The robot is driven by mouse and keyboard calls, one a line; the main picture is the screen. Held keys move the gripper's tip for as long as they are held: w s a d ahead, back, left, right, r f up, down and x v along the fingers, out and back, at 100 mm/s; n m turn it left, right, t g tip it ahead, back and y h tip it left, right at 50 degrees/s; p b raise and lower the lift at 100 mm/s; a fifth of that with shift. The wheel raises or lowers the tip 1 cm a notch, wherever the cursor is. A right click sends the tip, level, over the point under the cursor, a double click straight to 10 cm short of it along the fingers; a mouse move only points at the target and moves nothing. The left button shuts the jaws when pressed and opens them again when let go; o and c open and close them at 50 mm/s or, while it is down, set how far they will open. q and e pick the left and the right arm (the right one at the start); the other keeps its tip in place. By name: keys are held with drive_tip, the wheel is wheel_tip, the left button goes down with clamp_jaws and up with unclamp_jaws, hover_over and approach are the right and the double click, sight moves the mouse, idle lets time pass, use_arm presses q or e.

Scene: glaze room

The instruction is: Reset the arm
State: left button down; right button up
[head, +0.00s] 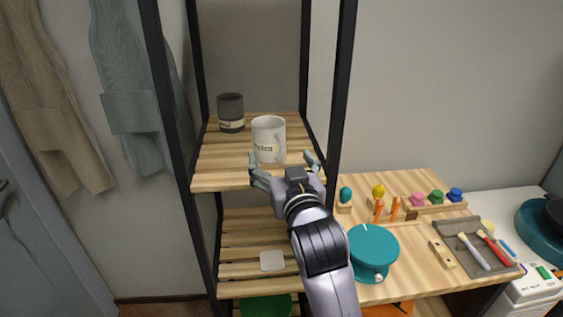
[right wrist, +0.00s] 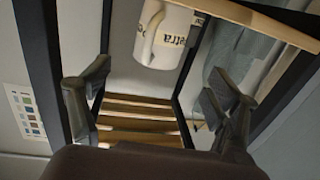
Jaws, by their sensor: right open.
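My right gripper (head: 284,166) is open, its fingers spread at the front edge of the upper shelf board (head: 215,166). My left gripper is not in view.
A dark grey mug (head: 230,110) stands farther back on the same board. Black posts (head: 338,100) frame the shelf. A white square (head: 272,260) lies on the board below. To the right, a wooden table (head: 400,285) holds a teal wheel (head: 372,248), small knobs and a tool tray (head: 450,232).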

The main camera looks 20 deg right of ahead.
drive_tip(key=shift+f, duration=0.1)
drive_tip(key=s+f+n+g+y, duration=0.1)
drive_tip(key=s+f+g, duration=0.25)
drive_tip(key=f, duration=0.65)
drive_tip(key=s+f+n+g+y, duration=0.15)
drive_tip(key=s+f, duration=0.25)
drive_tip(key=f, duration=0.5)
drive_tip(key=s+f+g, duration=0.4)
drive_tip(key=s+f, duration=0.4)
drive_tip(key=s, duration=0.3)
drive_tip(key=s+f+g, duration=0.5)
drive_tip(key=s+f, duration=0.3)
drive_tip(key=s, duration=0.2)
wheel_tip(320, 180, down, 26)
drive_tip(key=s+n+g, duration=0.1)
drive_tip(key=s, duration=0.1)
drive_tip(key=s+d+f+g, duration=0.1)
drive_tip(key=s+d+f, duration=0.1)
drive_tip(key=s+f, duration=1.4)
drive_tip(key=shift+s+g, duration=0.15)
drive_tip(key=shift+g, duration=0.15)
